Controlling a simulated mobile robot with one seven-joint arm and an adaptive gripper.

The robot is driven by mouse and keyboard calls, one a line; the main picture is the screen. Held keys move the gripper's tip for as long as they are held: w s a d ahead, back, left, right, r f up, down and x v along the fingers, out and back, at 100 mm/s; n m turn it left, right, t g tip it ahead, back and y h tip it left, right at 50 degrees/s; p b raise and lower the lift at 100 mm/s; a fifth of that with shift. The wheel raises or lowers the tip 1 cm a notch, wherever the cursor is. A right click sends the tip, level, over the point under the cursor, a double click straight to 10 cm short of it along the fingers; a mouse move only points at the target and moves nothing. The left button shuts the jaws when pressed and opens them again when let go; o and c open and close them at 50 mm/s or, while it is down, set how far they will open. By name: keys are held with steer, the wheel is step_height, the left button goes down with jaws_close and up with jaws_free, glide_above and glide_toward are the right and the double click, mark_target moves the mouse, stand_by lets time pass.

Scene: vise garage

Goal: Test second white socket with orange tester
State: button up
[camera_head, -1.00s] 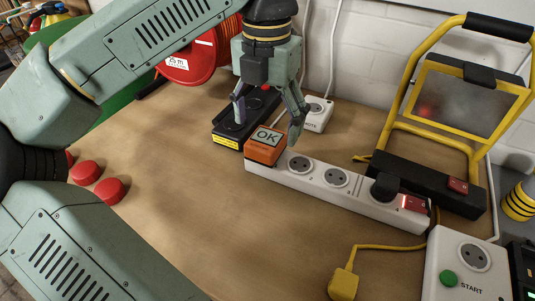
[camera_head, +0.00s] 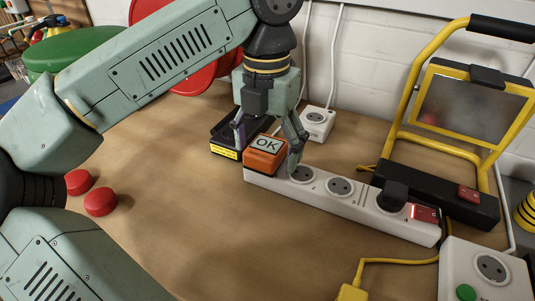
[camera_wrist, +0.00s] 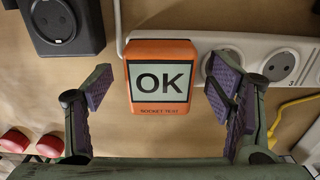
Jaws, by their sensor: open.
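The orange tester (camera_head: 262,158) sits at the left end of the white socket strip (camera_head: 325,200), over its first position, with "OK" on its display. In the wrist view the tester (camera_wrist: 160,98) reads "OK" and "SOCKET TEST". My gripper (camera_head: 268,145) is open above it, one finger on each side. In the wrist view my gripper (camera_wrist: 160,92) shows gaps between both pads and the tester. The second socket (camera_head: 302,174), just right of the tester, is empty, and the right finger hangs near it. In the wrist view that finger partly covers the socket (camera_wrist: 218,62). The third socket (camera_head: 341,187) is empty.
A black plug (camera_head: 392,195) and a lit red switch (camera_head: 425,214) occupy the strip's right end. A black socket box (camera_head: 224,142) stands behind left, a small white socket (camera_head: 316,123) behind. A yellow-framed work light (camera_head: 470,110) stands right.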

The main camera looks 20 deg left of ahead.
mark_target(267, 145)
stand_by(0.7)
jaws_close()
steer(key=shift+r+p, duration=2.25)
steer(key=shift+r, duration=0.8)
